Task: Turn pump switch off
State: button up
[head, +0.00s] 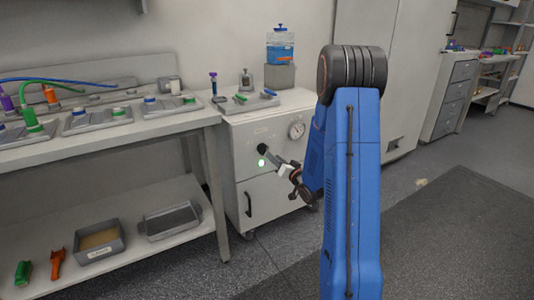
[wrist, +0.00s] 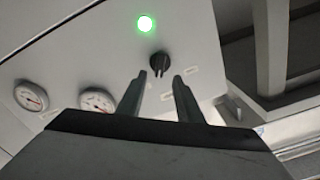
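The knob lies slightly ahead of the gap between the fingers. A round green light (wrist: 145,23) glows beside the knob. In the head view the dark knob (head: 262,148) and the green light (head: 261,163) show on the cabinet front, with my gripper (head: 274,156) close to the knob. Whether the fingers touch it cannot be told.
Two gauges, one at the far left (wrist: 31,96) and one nearer (wrist: 98,101), are on the same panel. The white cabinet (head: 262,190) has a door with a dark handle. A workbench (head: 110,148) with trays stands to its left. Open floor lies to the right.

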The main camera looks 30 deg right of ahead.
aim_at(265, 150)
jog(key=shift+w+a, duration=0.1)
jog(key=shift+w, duration=3.5)
grip_shut()
